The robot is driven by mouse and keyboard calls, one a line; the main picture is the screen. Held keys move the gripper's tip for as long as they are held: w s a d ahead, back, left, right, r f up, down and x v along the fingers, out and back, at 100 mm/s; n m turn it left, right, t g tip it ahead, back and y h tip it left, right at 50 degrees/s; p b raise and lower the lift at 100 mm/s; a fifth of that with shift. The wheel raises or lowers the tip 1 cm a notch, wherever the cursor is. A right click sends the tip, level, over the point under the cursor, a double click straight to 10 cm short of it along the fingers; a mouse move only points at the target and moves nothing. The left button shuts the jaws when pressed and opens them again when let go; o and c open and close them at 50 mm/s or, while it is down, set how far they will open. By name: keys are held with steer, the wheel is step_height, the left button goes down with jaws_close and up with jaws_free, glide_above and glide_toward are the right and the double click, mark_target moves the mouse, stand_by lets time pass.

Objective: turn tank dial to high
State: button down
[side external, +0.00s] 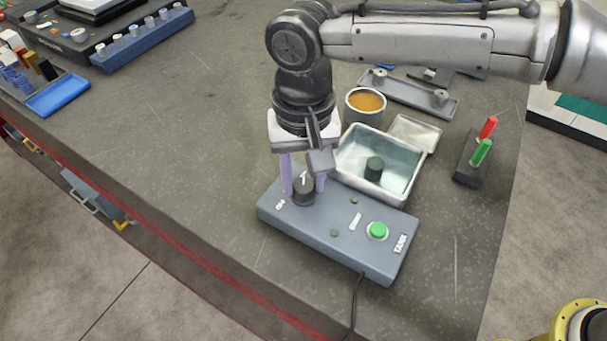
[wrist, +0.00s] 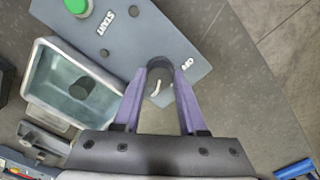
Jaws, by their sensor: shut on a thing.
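The tank control box (side external: 335,232) is a blue-grey panel labelled TANK on the dark table. Its black dial (side external: 304,192) with a white mark sits at the panel's left end; it also shows in the wrist view (wrist: 160,72). My gripper (side external: 304,188) points down over the dial, its purple fingers shut on the dial's two sides. In the wrist view the fingers (wrist: 160,80) flank the dial, and its white pointer shows between them. A printed label beside the dial is partly cut off. A green START button (side external: 378,230) is at the other end.
A clear-walled tank (side external: 405,185) with a dark cylinder (side external: 374,168) stands right behind the box. A cup of orange-brown content (side external: 365,103) and a rack with red and green handles (side external: 469,165) are nearby. A cable (side external: 355,305) runs off the front edge.

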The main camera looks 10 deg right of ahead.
mark_target(304, 184)
steer(key=shift+r, duration=0.1)
steer(key=shift+c, duration=2.3)
jaws_free()
step_height(304, 184, up, 14)
